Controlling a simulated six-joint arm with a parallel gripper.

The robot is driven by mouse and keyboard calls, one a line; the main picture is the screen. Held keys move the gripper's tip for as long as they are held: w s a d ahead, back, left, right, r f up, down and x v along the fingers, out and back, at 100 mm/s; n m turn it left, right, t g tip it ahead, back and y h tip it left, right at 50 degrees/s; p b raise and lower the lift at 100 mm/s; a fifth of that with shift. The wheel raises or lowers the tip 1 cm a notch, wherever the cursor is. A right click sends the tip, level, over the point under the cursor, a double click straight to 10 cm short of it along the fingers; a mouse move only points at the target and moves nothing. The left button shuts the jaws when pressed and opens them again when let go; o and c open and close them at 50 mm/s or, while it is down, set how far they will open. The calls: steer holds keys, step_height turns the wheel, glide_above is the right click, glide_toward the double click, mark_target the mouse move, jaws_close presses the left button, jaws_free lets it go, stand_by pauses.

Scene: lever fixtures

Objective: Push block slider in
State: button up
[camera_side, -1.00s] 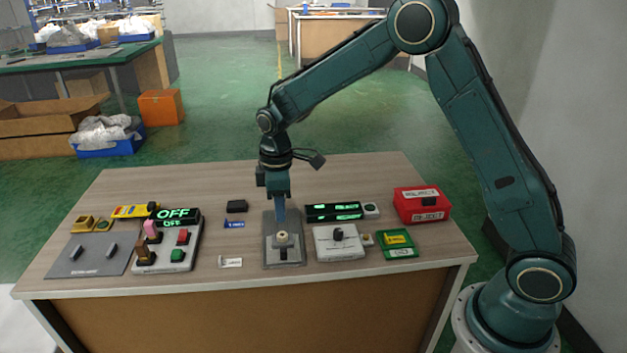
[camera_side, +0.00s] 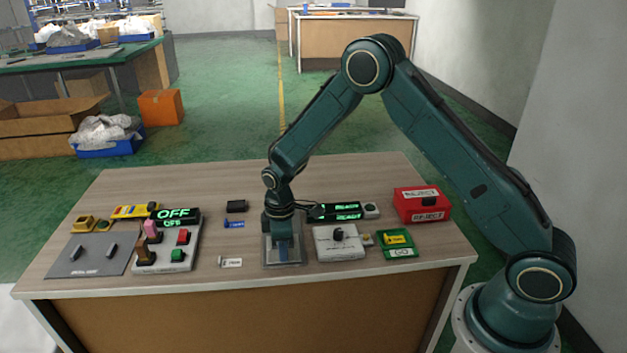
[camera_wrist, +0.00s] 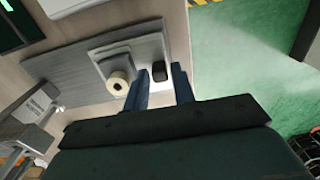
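The slider fixture is a grey plate (camera_side: 268,262) at the front middle of the table; in the wrist view its plate (camera_wrist: 75,72) carries a raised stepped block (camera_wrist: 133,50). A beige round knob (camera_wrist: 118,84) and a small black block (camera_wrist: 159,72) show there too. My gripper (camera_side: 283,258) is low over the fixture and hides its middle in the side view. In the wrist view my gripper (camera_wrist: 159,80) has its two blue fingers apart, with the black block just beyond and between the tips. The beige knob is beside the left finger. I cannot tell whether a finger touches either.
A white box with a black knob (camera_side: 338,243) stands close right of the fixture, with a green box (camera_side: 398,245) and red box (camera_side: 422,204) farther right. A switch panel (camera_side: 168,245) and grey plate (camera_side: 88,255) are at left. Small tags lie between.

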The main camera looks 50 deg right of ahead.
steer(key=shift+f, duration=0.2)
jaws_close()
steer(key=shift+w+d, duration=1.5)
jaws_free()
